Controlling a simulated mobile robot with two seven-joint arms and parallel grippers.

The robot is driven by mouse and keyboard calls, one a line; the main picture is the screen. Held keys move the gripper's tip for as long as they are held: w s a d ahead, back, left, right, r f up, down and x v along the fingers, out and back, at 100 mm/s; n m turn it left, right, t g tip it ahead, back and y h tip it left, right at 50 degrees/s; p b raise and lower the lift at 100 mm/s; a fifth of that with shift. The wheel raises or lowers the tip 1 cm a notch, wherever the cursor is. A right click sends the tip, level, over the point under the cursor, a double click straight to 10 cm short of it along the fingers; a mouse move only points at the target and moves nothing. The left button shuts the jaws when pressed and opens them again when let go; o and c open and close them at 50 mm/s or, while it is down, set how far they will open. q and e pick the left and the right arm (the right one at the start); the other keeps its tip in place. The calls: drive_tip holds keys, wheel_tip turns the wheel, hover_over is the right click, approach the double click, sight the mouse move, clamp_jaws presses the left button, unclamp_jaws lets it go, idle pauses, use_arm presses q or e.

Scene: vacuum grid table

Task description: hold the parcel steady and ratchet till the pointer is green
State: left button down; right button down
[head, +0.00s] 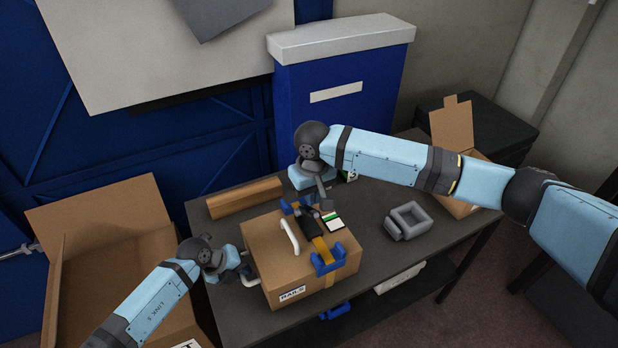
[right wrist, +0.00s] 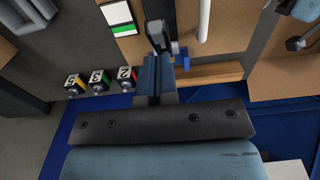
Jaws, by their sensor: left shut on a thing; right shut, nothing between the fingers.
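The parcel (head: 265,255) is a cardboard box on the dark table, with a white handle (head: 290,236) on top. My left gripper (head: 245,270) is shut on the white side handle at the parcel's left. A yellow strap (head: 321,246) crosses the top between blue corner guards (head: 329,261). The dark ratchet (head: 311,214) sits on the strap, partly hidden by my right arm. My right gripper (right wrist: 158,72) is shut and empty, close by the ratchet lever (right wrist: 160,36); contact is unclear. The gauge card (right wrist: 119,17) shows white and green; I cannot make out its pointer.
A wooden bar (head: 245,198) lies behind the parcel. Several small numbered blocks (right wrist: 101,81) stand near my right gripper. Open cartons stand left (head: 105,225) and at the back right (head: 450,130).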

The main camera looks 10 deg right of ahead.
sight(317, 216)
drive_tip(key=shift+s+f, duration=0.3)
drive_tip(key=shift+f, duration=0.1)
drive_tip(key=shift+s+f, duration=0.1)
drive_tip(key=shift+s, duration=0.1)
drive_tip(key=shift+s+d+f+t+y, duration=0.15)
drive_tip(key=shift+s+f+t, duration=0.4)
drive_tip(key=shift+t, duration=0.2)
drive_tip(key=shift+s+d+f+t+y, duration=0.15)
drive_tip(key=shift+s+f+t, duration=0.25)
drive_tip(key=shift+s+t, duration=0.3)
drive_tip(key=shift+s+d+f+t+y, duration=0.15)
drive_tip(key=shift+s+f+t+y, duration=0.15)
drive_tip(key=shift+s+f+t, duration=0.65)
drive_tip(key=shift+d+f+t, duration=0.1)
drive_tip(key=shift+f+t, duration=0.25)
drive_tip(key=shift+t, duration=0.15)
drive_tip(key=shift+s+f, duration=0.25)
drive_tip(key=shift+f, duration=0.15)
